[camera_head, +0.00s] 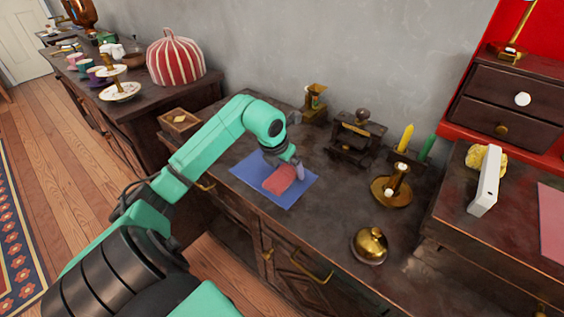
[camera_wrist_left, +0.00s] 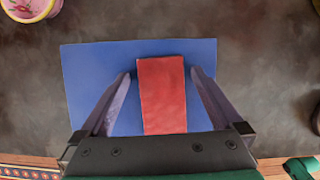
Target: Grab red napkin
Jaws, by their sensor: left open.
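The red napkin (camera_head: 279,179) lies folded on a flat blue mat (camera_head: 247,172) on the dark cabinet top. In the left wrist view the napkin (camera_wrist_left: 162,95) is a long red strip on the blue mat (camera_wrist_left: 88,70). My left gripper (camera_head: 292,170) is low at the napkin in the head view. In the wrist view my left gripper (camera_wrist_left: 158,85) is open, with one finger on each side of the napkin and a gap to each edge. Contact with the mat cannot be told. My right gripper is not in view.
A brass bell (camera_head: 369,245) stands to the right front, and a brass candle holder (camera_head: 391,190) and a dark press-like device (camera_head: 355,137) stand behind. A small wooden box (camera_head: 179,122) is at the left.

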